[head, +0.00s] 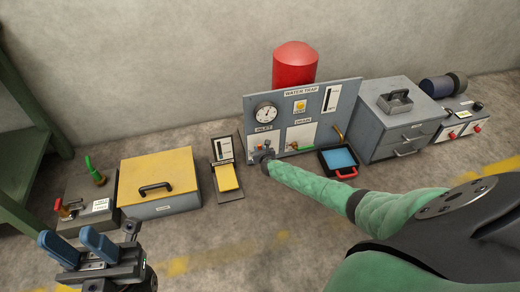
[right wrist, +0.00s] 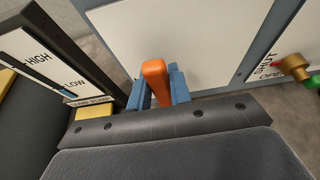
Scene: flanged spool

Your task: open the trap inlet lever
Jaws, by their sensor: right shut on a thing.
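The grey water trap panel (head: 348,108) stands near the wall, with a gauge and an INLET label (head: 265,128). My right gripper (head: 262,153) is at the panel's lower left, below that label. In the right wrist view, its blue fingers (right wrist: 159,92) stand on either side of the orange inlet lever (right wrist: 155,78) and are shut on it. The lever's lower end is hidden behind the gripper body. My left gripper (head: 78,247) is at the lower left of the head view, with its blue fingers apart and nothing between them.
A green drain handle (head: 306,148) is right of my right gripper. A blue tray with a red handle (head: 346,174) lies on the floor. A HIGH/LOW pump gauge (right wrist: 60,65) stands close on the left. A yellow-topped box (head: 158,170) and grey drawers (head: 402,118) flank the panel.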

